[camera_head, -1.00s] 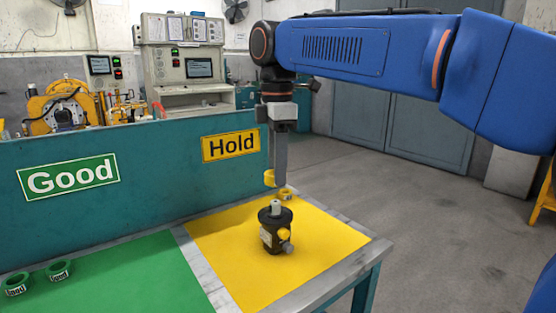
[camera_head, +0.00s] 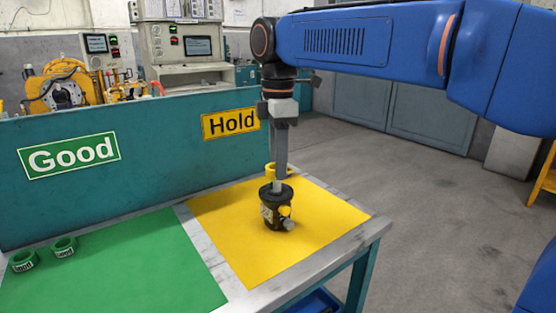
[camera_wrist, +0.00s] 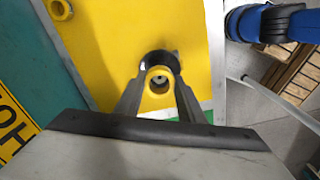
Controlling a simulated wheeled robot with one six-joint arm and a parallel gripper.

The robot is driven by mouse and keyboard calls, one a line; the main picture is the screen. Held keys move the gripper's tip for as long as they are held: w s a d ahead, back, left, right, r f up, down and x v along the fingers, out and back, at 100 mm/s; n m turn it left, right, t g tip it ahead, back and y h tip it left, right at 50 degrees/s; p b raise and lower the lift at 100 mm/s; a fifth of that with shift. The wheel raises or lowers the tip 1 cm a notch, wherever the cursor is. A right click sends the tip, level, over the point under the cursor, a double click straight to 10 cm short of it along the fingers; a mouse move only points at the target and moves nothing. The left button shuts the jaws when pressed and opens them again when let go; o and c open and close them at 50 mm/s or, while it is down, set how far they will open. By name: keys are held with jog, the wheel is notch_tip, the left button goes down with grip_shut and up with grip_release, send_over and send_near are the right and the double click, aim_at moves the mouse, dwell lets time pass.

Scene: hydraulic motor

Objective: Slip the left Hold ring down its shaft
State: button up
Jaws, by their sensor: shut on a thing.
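My gripper (camera_wrist: 160,82) points down and is shut on a yellow ring (camera_wrist: 152,90), with its dark fingers on either side. The black motor (camera_head: 275,212) stands upright on the yellow Hold mat (camera_head: 235,215). Its grey shaft (camera_head: 277,187) points up, just below the fingertips. In the wrist view, a grey round end shows through the ring's hole. I cannot tell whether the ring is around the shaft or just above it. Another yellow ring (camera_wrist: 60,9) lies on the mat; in the head view it overlaps the gripper area.
The teal panel with the Good sign (camera_head: 68,156) and Hold sign (camera_head: 230,124) stands behind the table. Two green rings (camera_head: 64,247) sit on the green mat (camera_head: 120,275) at left. The yellow mat's front and right are clear.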

jog(key=shift+f, duration=1.5)
jog(key=o, duration=1.1)
jog(key=shift+r, duration=0.15)
jog(key=shift+r, duration=2.85)
jog(key=shift+r, duration=0.1)
